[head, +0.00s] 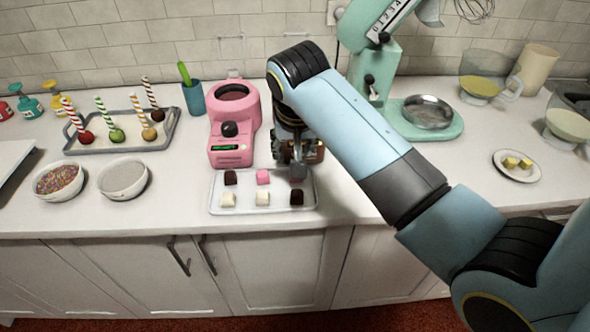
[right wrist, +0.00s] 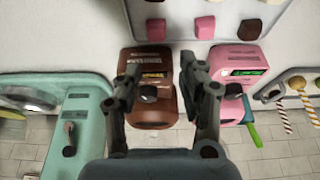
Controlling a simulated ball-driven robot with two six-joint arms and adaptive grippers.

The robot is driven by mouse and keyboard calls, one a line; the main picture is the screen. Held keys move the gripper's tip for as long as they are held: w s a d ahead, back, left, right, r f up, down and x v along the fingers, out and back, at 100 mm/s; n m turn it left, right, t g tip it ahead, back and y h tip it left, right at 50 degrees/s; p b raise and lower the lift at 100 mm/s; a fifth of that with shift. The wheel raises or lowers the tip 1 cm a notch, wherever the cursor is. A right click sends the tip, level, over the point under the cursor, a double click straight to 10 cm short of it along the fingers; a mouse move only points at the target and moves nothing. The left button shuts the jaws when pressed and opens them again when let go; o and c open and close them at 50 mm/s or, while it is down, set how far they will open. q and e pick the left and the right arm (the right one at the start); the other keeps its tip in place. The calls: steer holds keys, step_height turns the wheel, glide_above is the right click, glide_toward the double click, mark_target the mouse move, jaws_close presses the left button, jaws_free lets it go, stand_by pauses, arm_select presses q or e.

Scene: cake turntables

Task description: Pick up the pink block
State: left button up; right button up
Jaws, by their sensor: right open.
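A pink block (head: 263,177) sits in the back row of a pale tray (head: 245,208), in the middle. In the right wrist view two pink blocks show, this one (right wrist: 205,27) and another (right wrist: 156,30) beside it. In the head view the second lies at the back right, mostly behind my right gripper (head: 297,165). My right gripper is over the tray's back right part, pointing down. Its fingers are apart and empty in the right wrist view (right wrist: 159,72). My left gripper is in neither view.
Dark brown blocks (head: 230,177) and white blocks (head: 228,198) share the tray. A pink machine (head: 232,125) stands close behind it, with a brown machine (right wrist: 150,95) to its right, partly hidden by my arm.

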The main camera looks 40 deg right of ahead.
steer(key=x, duration=0.9)
steer(key=shift+s+d+f+p, duration=0.15)
steer(key=shift+s+f+p, duration=0.15)
steer(key=shift+p, duration=0.05)
steer(key=shift+c, duration=0.5)
steer(key=c, duration=0.6)
steer(key=shift+r, duration=0.15)
step_height(320, 180, up, 4)
steer(key=shift+s+d+r, duration=0.1)
steer(key=shift+s+d, duration=0.05)
steer(key=shift+s+d+r+b, duration=0.2)
steer(key=shift+s+d+r, duration=1)
steer(key=shift+s, duration=0.25)
steer(key=shift+s+d+r+b, duration=0.25)
steer(key=shift+s+d+r, duration=0.75)
steer(key=shift+s+d, duration=0.35)
steer(key=shift+s+d+r+b, duration=0.2)
steer(key=shift+s+d+r, duration=0.95)
steer(key=shift+s, duration=0.35)
